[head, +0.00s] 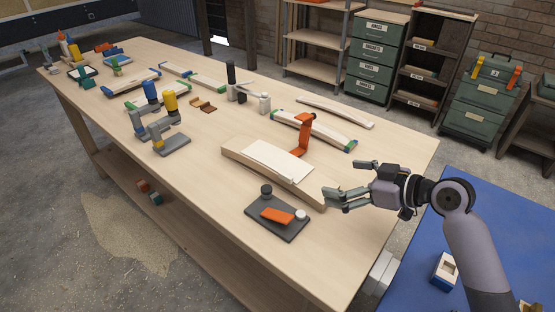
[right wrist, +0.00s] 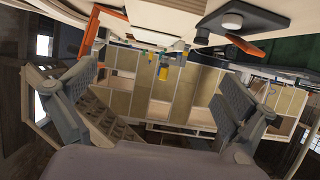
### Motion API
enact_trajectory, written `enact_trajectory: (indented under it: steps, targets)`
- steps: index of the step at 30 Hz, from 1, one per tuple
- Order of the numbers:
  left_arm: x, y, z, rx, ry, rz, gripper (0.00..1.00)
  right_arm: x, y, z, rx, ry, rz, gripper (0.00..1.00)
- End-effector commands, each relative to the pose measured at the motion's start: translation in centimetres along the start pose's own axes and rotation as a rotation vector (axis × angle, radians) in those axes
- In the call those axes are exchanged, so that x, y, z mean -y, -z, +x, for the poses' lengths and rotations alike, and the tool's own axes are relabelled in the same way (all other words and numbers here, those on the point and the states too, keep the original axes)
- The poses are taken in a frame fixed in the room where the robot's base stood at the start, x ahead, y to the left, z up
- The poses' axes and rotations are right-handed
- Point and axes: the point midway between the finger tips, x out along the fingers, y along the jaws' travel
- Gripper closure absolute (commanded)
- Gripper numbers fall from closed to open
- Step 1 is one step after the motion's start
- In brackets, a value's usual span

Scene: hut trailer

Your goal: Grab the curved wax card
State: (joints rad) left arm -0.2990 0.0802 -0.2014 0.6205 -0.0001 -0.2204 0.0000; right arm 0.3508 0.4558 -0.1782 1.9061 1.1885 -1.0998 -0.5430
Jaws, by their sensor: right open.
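A pale, thin sheet (head: 277,162) lies over a curved wooden form (head: 236,160) on the workbench and looks like the curved wax card. An orange piece (head: 277,215) lies on a dark grey plate (head: 262,228) in front of it. My right gripper (head: 345,182) is open and empty, just right of the form's right end, apart from the sheet. In the right wrist view my open fingers (right wrist: 158,85) have nothing between them, and the dark plate (right wrist: 245,18) shows at the top. My left gripper is not in view.
An orange clamp (head: 304,135) stands behind the sheet. A blue surface (head: 420,255) is at the lower right. The bench's near right end is clear.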

Motion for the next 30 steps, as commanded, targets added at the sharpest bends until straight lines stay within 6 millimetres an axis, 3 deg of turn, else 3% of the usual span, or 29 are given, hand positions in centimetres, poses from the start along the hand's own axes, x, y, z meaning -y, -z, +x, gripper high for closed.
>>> enact_trajectory:
  steps: [3, 9, 17, 25, 30]
  targets:
    - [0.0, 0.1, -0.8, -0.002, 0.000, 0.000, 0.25, 0.1, 0.4, 2.7, -0.003, 0.004, 0.004, 0.00]
    - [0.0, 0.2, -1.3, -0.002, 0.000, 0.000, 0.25, 0.0, 0.2, 6.1, -0.002, 0.001, 0.003, 0.00]
    - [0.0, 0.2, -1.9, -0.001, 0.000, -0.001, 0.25, -0.1, 0.5, 7.9, -0.002, 0.001, 0.003, 0.00]
    - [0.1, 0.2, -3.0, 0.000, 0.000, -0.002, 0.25, -0.3, 0.9, 11.7, -0.001, 0.001, 0.003, 0.00]
    - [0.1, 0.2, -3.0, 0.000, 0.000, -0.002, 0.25, -0.3, 0.7, 12.3, 0.000, 0.000, 0.000, 0.00]
